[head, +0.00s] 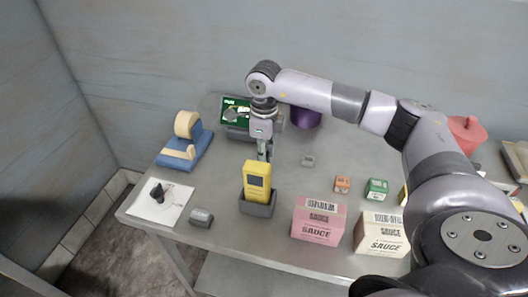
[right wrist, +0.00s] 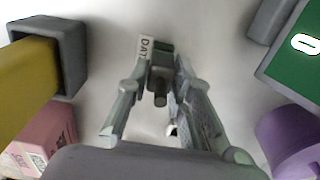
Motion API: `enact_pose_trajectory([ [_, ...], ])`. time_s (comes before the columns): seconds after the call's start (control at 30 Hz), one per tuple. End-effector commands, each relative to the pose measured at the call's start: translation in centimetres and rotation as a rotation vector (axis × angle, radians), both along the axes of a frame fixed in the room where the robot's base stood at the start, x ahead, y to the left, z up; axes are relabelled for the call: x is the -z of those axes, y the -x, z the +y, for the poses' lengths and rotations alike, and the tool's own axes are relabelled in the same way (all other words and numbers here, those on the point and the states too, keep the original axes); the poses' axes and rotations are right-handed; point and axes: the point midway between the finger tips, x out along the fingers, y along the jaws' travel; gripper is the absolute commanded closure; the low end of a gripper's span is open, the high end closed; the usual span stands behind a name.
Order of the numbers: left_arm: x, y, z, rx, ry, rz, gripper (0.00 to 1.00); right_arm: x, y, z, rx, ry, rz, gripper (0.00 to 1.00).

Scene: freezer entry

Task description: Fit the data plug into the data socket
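My right gripper (head: 265,152) points down over the table, just behind the yellow device. In the right wrist view its fingers (right wrist: 161,66) are close together on a small dark green block with a grey stub, the data plug (right wrist: 160,73). A white tag reading "DATA" (right wrist: 146,47) shows beside it, partly behind a finger. In the head view the plug is too small to tell. No data socket is clearly readable; a small grey block (head: 308,160) lies right of the gripper, and another (head: 201,217) sits at the front left edge. My left gripper is not in view.
The yellow device (head: 256,180) stands in a grey holder (head: 258,209) close in front of the gripper. A green board (head: 236,108) and purple round thing (head: 305,117) are behind. Sauce boxes (head: 318,221) stand front right. A blue-and-cream stand (head: 186,145) is left.

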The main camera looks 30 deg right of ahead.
Motion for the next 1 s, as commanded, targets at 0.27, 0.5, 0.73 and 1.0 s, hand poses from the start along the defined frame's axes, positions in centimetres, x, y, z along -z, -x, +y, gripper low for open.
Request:
enact_pose_trajectory([
  [0.27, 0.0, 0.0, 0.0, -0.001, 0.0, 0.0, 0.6, 0.0, 0.0, 0.0, -0.001, 0.0, 0.001, 0.59],
  [0.5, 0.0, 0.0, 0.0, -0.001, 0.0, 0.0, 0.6, 0.0, 0.0, 0.0, -0.001, -0.001, 0.001, 0.57],
  [0.73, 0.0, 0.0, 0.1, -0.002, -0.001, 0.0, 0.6, -1.3, -0.1, 0.0, -0.001, -0.001, -0.003, 0.57],
  [1.0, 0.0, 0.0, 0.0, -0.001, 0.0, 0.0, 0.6, -6.8, -0.1, 0.1, -0.001, -0.002, -0.005, 0.57],
])
